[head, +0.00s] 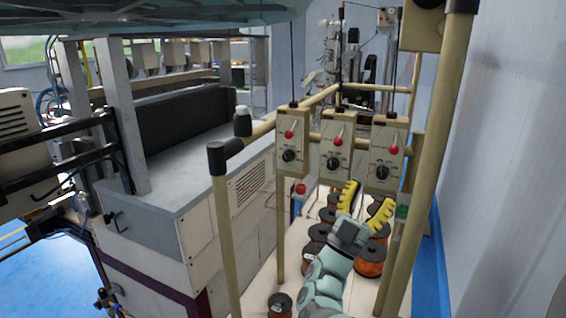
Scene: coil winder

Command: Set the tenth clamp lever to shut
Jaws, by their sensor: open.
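My gripper (371,194) is at the lower right of the head view, at the end of my pale teal arm. Its two yellow-and-black fingers are spread apart with nothing held between them. It is seen in front of copper wire spools and below three beige control boxes. I cannot make out which part is the tenth clamp lever. A small black handle (112,218) sticks out from the grey machine at the left, but I cannot tell whether it is a clamp lever.
Beige control boxes (291,142), (336,146), (384,154) with red-knobbed levers and black dials hang from a tan pipe frame (225,240). Copper spools (370,262) crowd around my gripper. The grey machine (185,200) fills the left, a pale wall (505,150) the right.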

